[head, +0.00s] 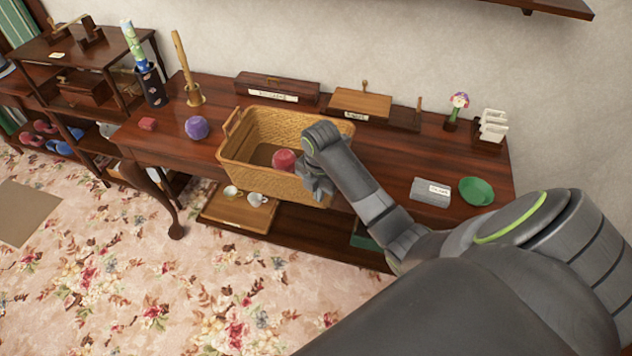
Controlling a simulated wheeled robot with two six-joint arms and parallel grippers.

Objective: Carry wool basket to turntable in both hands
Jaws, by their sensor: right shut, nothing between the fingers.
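The wool basket (255,176), a tan woven rectangular basket, stands upright on the dark wooden table. A red ball of wool (284,160) lies inside it. A raised handle shows at its left end; its right end is largely hidden behind my right arm. My right gripper (317,190) is at the basket's front right corner, shut and empty. I cannot tell whether it touches the wall. My left gripper is not in view. I cannot make out a turntable.
Wooden boxes (277,88) stand behind the basket. Cups (257,199) sit on a lower tray. Flowered carpet lies clear in front.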

